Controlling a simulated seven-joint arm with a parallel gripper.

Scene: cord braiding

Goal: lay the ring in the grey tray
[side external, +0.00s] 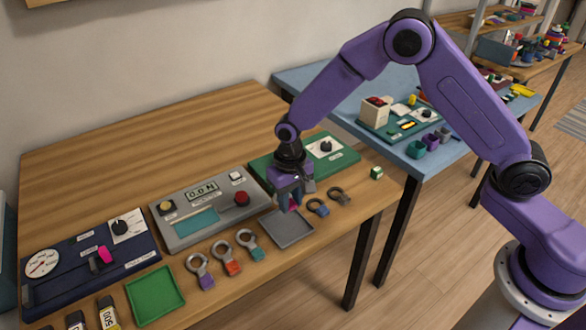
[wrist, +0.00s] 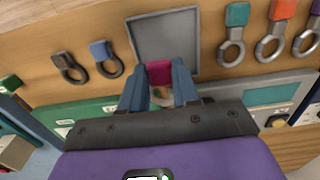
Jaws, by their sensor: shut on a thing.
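My gripper (side external: 291,199) is shut on a ring with a magenta tab (wrist: 159,72). In the wrist view the tab shows between the two blue fingers of my gripper (wrist: 158,84), and the ring's loop is mostly hidden behind them. In the side view only a bit of magenta (side external: 293,207) shows at the fingertips. The grey tray (side external: 290,232) is an empty square near the table's front edge. The held ring is at the tray's back edge; I cannot tell its exact height. In the wrist view the tray (wrist: 165,30) lies just beyond the tab.
Rings with purple (side external: 206,282), orange (side external: 232,268) and teal (side external: 256,254) tabs lie left of the tray. A blue-tabbed ring (side external: 318,207) and a dark ring (side external: 339,196) lie right of it. A grey panel (side external: 180,236) and green panel (side external: 345,158) stand behind. A green tray (side external: 155,294) is at front left.

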